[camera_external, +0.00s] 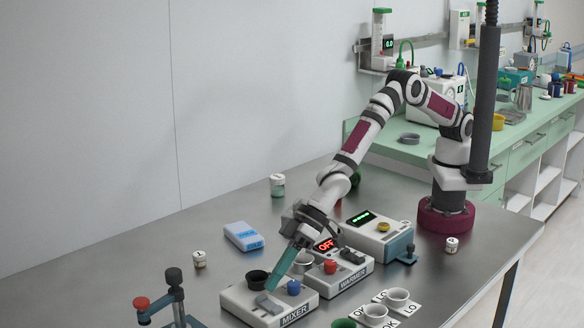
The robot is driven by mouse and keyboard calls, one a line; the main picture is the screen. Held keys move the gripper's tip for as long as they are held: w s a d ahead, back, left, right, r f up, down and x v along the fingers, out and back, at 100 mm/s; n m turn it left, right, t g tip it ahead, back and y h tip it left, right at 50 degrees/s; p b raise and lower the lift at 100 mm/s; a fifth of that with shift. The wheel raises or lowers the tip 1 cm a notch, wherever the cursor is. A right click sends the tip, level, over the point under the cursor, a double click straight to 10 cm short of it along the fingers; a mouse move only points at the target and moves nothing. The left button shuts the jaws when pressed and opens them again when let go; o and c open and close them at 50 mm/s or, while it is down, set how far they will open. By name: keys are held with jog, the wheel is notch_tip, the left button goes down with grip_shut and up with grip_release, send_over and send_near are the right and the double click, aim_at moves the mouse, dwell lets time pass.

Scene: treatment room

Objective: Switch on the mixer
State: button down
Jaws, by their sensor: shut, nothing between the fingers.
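The mixer (240,297) is a low white box with its name on the front edge, at the bottom centre of the table. On its top are a black cup (257,281), a blue knob (293,287) and a grey rocker-like part (267,304). My gripper (269,289) has teal fingers that are shut and hold nothing. It reaches down at a slant between the cup and the knob, with its tips just above or at the grey part. I cannot tell whether they touch it. I cannot see whether the mixer is on.
The warmer (354,286) stands just right of the mixer, with a red OFF display, a red knob and a dark switch. A device with a green display (362,217) is behind it.

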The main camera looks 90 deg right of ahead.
jog(key=shift+w+d+f, duration=0.1)
jog(key=shift+w+f, duration=0.05)
jog(key=shift+f, duration=0.95)
jog(key=shift+f, duration=0.15)
dwell(1.1)
jog(key=shift+f, duration=0.3)
jog(key=shift+f, duration=0.3)
dwell(0.6)
jog(key=shift+r, duration=0.7)
jog(key=shift+s+a+r, duration=0.15)
jog(key=shift+r, duration=1.1)
jog(key=shift+s+a+r, duration=0.1)
jog(key=shift+s+r, duration=0.05)
jog(key=shift+r, duration=1.05)
